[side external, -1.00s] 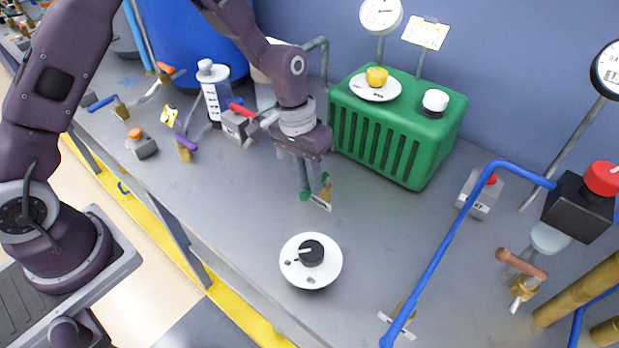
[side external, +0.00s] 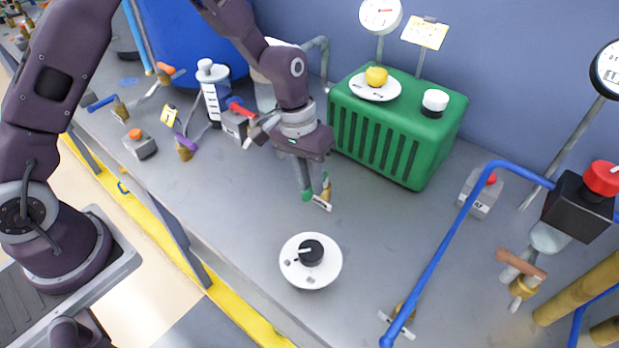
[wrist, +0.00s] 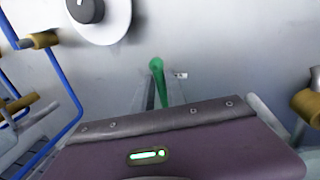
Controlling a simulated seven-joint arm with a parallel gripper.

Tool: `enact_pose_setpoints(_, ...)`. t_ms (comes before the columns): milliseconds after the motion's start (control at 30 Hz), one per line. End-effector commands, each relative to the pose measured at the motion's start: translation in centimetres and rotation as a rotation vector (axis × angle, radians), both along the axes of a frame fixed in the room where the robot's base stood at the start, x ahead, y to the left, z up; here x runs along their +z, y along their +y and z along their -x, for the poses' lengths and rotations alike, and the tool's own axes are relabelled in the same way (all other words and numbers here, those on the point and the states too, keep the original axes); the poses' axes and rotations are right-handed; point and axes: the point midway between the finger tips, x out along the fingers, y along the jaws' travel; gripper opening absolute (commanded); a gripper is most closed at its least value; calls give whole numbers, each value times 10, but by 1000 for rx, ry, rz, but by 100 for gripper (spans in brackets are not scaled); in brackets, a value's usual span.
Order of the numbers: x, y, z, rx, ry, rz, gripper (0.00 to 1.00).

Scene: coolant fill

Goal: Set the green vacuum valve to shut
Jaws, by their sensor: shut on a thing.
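The green vacuum valve stands on the grey bench in front of the green ribbed unit. Its green handle (side external: 307,196) shows below my gripper (side external: 309,188) in the side view, with a brass body (side external: 327,191) and a small white tag (side external: 321,204) beside it. In the wrist view the green handle (wrist: 157,68) runs between the fingers of my gripper (wrist: 158,93). My gripper is shut on the handle. The fingers hide part of the handle, and its exact angle to the pipe is hard to tell.
A white dial with a black knob (side external: 312,253) sits nearer the bench's front edge. The green ribbed unit (side external: 380,140) is close behind my gripper. A blue pipe (side external: 440,255) crosses on the right. A purple-handled valve (side external: 184,148) stands to the left.

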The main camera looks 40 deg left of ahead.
Motion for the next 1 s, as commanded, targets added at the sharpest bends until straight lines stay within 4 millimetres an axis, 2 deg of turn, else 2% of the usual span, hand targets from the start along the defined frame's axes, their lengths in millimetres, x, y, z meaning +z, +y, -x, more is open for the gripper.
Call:
enact_pose_setpoints(500, 1, -20, -4, 452, -2, -1, 0)
enact_pose_setpoints(1000, 1, -37, -17, 926, -2, 1, 0)
